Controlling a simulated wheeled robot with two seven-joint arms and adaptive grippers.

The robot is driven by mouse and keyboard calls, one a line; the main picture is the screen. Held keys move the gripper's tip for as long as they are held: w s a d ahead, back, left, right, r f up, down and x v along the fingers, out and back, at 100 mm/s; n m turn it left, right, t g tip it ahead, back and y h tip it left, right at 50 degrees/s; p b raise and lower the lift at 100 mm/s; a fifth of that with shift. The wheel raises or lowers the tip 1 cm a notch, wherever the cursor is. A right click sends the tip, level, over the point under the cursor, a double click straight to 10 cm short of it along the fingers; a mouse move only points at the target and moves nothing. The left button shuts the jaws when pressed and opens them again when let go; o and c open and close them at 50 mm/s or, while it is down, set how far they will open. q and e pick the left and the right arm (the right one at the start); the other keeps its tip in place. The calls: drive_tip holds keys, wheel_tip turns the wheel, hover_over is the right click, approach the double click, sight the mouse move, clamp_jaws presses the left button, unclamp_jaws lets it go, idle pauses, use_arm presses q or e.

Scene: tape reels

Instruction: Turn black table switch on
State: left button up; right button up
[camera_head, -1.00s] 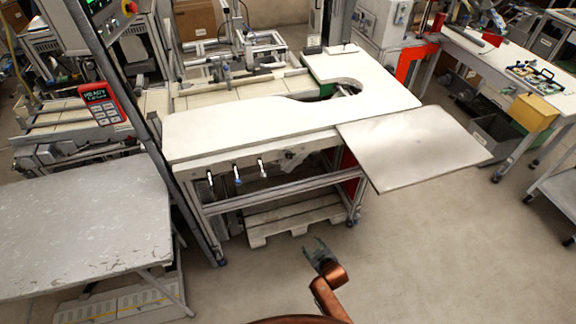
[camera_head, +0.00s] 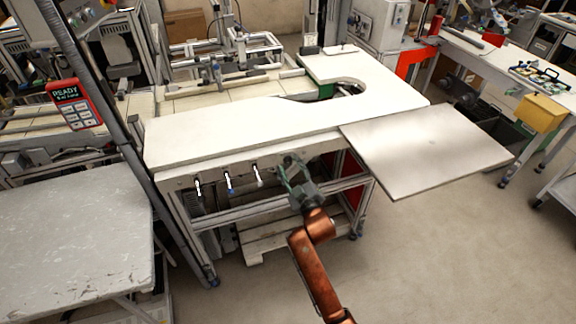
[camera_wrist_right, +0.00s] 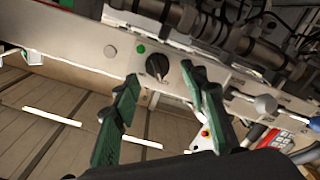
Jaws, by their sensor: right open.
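The black rotary switch (camera_wrist_right: 157,66) is on the metal front rail of the table, between my open fingers in the right wrist view. Its knob has a pale mark and stands at a slant. A green round light or button (camera_wrist_right: 140,49) sits beside it on the rail. My right gripper (camera_wrist_right: 165,110) is open and empty, its green fingers on either side of the switch in that view; I cannot tell whether they touch it. In the head view the right gripper (camera_head: 291,180) is at the table's front rail and hides the switch. My left gripper is not in view.
The white worktable (camera_head: 240,128) has several small levers (camera_head: 228,181) below its front edge, left of my gripper. A metal side panel (camera_head: 430,150) juts out to the right. A grey table (camera_head: 70,235) stands at left. A red panel reading READY (camera_head: 75,103) hangs on a post.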

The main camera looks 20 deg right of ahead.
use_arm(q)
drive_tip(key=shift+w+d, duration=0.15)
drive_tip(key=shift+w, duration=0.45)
use_arm(e)
drive_tip(key=shift+w, duration=0.7)
drive_tip(key=shift+c, duration=0.4)
clamp_jaws()
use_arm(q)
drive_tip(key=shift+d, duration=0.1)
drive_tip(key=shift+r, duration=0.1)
